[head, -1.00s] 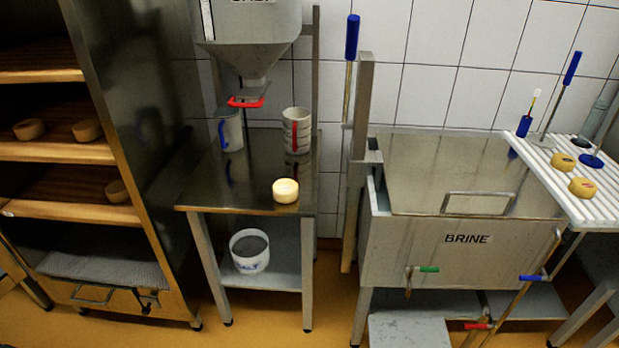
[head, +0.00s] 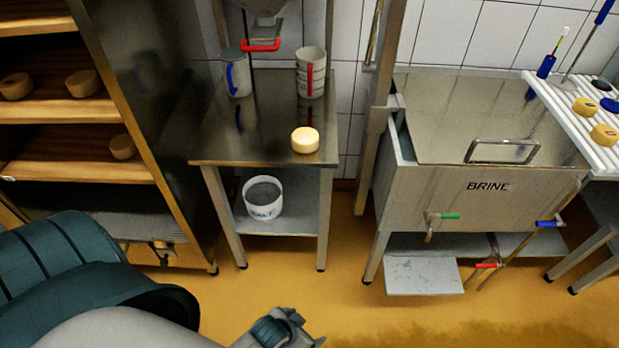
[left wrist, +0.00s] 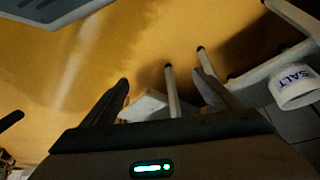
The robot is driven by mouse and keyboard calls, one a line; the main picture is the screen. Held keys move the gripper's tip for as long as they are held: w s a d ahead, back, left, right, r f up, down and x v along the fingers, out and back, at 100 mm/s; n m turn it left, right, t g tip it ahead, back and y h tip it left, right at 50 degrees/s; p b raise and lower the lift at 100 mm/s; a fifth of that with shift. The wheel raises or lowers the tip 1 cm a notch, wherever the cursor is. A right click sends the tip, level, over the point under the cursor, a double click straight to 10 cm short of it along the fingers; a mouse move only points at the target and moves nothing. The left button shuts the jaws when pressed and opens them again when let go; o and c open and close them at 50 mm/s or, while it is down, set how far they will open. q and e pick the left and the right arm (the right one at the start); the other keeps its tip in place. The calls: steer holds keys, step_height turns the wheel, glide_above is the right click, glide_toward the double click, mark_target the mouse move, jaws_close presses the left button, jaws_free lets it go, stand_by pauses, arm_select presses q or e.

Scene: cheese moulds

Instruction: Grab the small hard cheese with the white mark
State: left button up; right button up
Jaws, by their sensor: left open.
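A small pale-yellow cheese (head: 305,140) sits on the steel table (head: 215,148) near its front right corner. Two small yellow cheeses (head: 585,106) (head: 604,135) with darker marks on top sit on the white slatted rack at right. More cheeses (head: 83,83) sit on the wooden shelves at left. My left gripper (head: 308,328) is low at the bottom of the head view, over the floor, well short of the table. In the left wrist view the fingers (left wrist: 161,78) are apart with nothing between them. My right gripper is not seen.
A white salt bucket (head: 263,198) is on the lower shelf. The brine tank (head: 440,195) stands to the right. The floor in front is clear.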

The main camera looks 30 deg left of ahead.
arm_select(q)
steer(key=w+a+r+y+p, duration=0.1)
steer(key=a+r+p, duration=0.3)
steer(key=r, duration=1.7)
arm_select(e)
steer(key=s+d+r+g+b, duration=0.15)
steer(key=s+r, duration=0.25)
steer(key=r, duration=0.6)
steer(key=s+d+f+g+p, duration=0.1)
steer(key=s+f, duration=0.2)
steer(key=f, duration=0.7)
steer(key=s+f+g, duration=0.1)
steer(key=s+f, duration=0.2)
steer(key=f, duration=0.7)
arm_select(q)
steer(key=w+a+r+n+t+y, duration=0.1)
steer(key=w+a+r+n+t, duration=0.1)
steer(key=w+a+r+t, duration=0.2)
steer(key=w+a+r+n+t+y, duration=0.2)
steer(key=w+a+r+t, duration=0.1)
steer(key=w+a+r, duration=0.8)
steer(key=shift+w+a+r+n+t, duration=0.35)
steer(key=shift+w+r, duration=0.4)
steer(key=shift+w, duration=2.1)
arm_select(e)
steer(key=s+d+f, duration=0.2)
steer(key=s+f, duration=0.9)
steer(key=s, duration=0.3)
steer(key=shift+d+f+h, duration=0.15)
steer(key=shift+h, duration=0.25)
